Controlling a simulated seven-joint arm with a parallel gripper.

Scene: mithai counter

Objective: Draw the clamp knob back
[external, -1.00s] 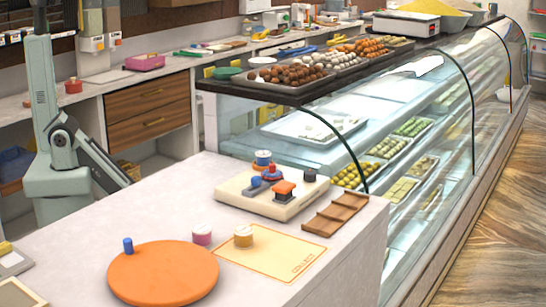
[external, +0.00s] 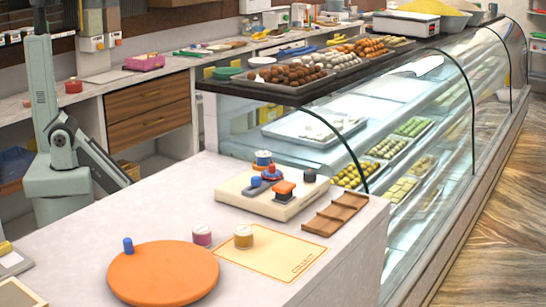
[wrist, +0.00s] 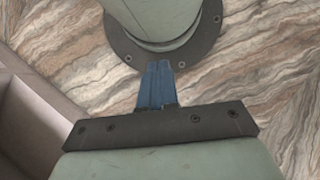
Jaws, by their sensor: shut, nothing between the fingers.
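A cream fixture board (external: 240,197) lies on the white counter. It carries a small blue knob (external: 256,182), a red knob (external: 272,170), an orange block (external: 284,188), a dark knob (external: 309,175) and a blue-topped spool (external: 262,160). I cannot tell which of these is the clamp knob. My gripper (wrist: 157,64) shows in the wrist view with its blue fingers together and empty, over the floor near a part of my own body. In the external view my arm is at the left, beyond the counter, far from the board; the gripper is hidden there.
A brown wooden rack (external: 335,214) is right of the board. A glass display case is behind.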

